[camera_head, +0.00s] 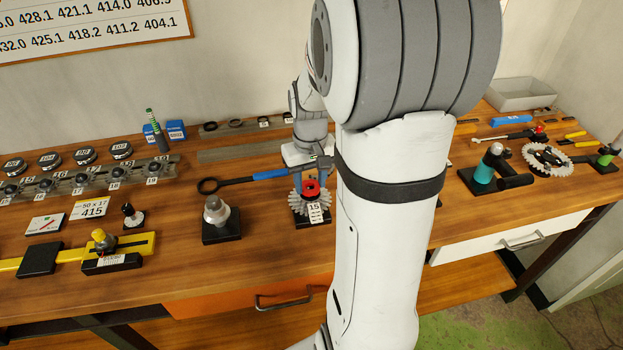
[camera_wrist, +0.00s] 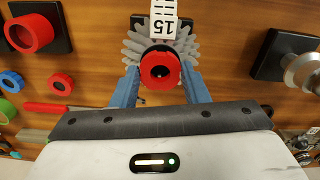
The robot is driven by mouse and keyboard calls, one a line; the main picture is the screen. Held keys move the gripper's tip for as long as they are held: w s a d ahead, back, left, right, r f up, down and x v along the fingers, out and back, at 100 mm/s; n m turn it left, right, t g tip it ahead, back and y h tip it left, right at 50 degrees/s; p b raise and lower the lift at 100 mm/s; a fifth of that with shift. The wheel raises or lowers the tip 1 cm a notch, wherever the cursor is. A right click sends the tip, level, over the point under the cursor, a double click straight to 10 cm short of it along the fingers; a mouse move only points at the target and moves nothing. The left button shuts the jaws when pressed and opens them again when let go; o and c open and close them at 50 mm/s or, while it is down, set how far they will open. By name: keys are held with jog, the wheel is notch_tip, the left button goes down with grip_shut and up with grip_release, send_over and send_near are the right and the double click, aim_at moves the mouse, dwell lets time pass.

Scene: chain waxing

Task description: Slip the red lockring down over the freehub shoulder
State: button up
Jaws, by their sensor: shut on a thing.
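The red lockring (camera_head: 310,187) is pinched between the blue fingers of my gripper (camera_head: 313,191). In the wrist view the red lockring (camera_wrist: 160,71) sits between the two fingertips (camera_wrist: 160,83), its dark bore facing the camera. Behind it is a grey toothed sprocket (camera_wrist: 132,44) with a white "15" tag (camera_wrist: 164,25), on a black base. In the head view the sprocket (camera_head: 325,200) stands below the ring. The freehub shoulder is hidden behind the ring and fingers. I cannot tell whether the ring touches it or is around it.
A metal stepped post (camera_head: 215,213) on a black base stands left of the sprocket. A blue-handled tool (camera_head: 271,174) lies behind it. A red ring-shaped part (camera_wrist: 33,33) on a black base is at upper left in the wrist view. My arm hides the bench to the right.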

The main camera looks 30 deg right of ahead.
aim_at(310, 187)
jog(key=shift+f, duration=0.1)
jog(key=o, duration=1)
notch_tip(310, 187, up, 8)
jog(key=shift+f+b, duration=0.1)
jog(key=shift+b, duration=0.2)
dwell(0.4)
jog(key=shift+n+t, duration=0.4)
jog(key=shift+t, duration=0.4)
jog(key=s+a, duration=0.2)
jog(key=s+a+r, duration=0.1)
jog(key=s+a, duration=0.3)
jog(key=a, duration=0.1)
jog(key=shift+a+r, duration=0.1)
jog(key=shift+r, duration=0.15)
jog(key=s+a+f+t, duration=0.1)
jog(key=s+a, duration=0.3)
jog(key=s, duration=0.2)
jog(key=shift+s+a+f+n+t, duration=0.15)
jog(key=shift+a+n+t, duration=0.15)
